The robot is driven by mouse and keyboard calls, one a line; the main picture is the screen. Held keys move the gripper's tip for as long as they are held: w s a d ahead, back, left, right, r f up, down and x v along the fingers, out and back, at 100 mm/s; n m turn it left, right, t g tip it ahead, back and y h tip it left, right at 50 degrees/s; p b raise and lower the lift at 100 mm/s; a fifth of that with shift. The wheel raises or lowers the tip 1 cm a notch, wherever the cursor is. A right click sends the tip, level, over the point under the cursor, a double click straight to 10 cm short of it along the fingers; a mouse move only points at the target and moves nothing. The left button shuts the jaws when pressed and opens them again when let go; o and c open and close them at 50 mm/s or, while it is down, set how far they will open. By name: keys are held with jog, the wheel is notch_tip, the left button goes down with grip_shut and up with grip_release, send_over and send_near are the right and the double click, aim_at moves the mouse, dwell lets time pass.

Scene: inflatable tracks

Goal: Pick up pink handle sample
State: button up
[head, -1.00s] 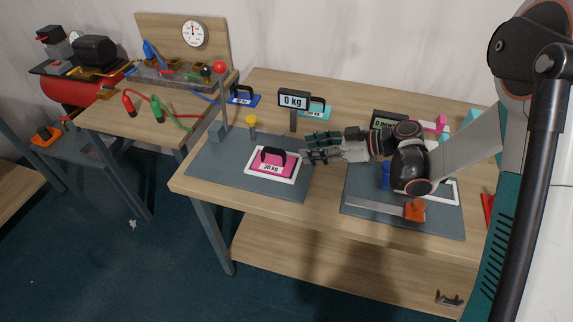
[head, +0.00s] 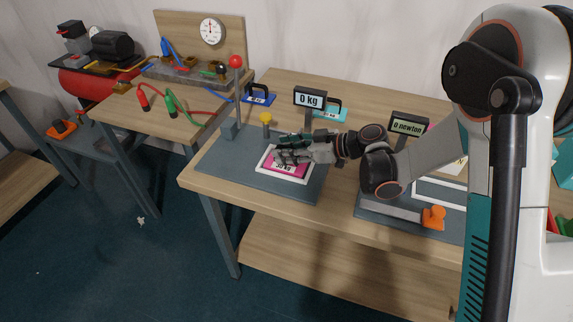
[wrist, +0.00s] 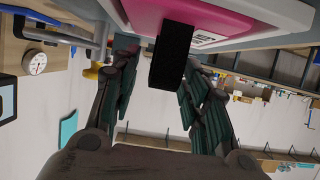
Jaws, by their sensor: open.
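The pink sample (head: 298,170), labelled 30 kg, lies in a white-framed square on the grey mat of the workbench. My gripper (head: 279,156) is at the sample in the head view and covers its black handle there. In the wrist view the pink sample (wrist: 225,18) is at the top, and its black handle (wrist: 172,56) stands between the two open fingers of my gripper (wrist: 165,88). Whether a finger touches the handle cannot be told.
The 0 kg display (head: 309,98) stands just behind the mat. A blue sample (head: 258,98) and a teal sample (head: 330,113) are at the back. A post with a red ball (head: 236,62) and a yellow-topped piece (head: 266,118) stand left of my gripper.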

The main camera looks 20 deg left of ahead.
jog(key=shift+w+a+f, duration=0.1)
jog(key=shift+a+f, duration=0.2)
jog(key=shift+a, duration=0.3)
jog(key=shift+c, duration=0.6)
grip_shut()
jog(key=shift+r, duration=0.15)
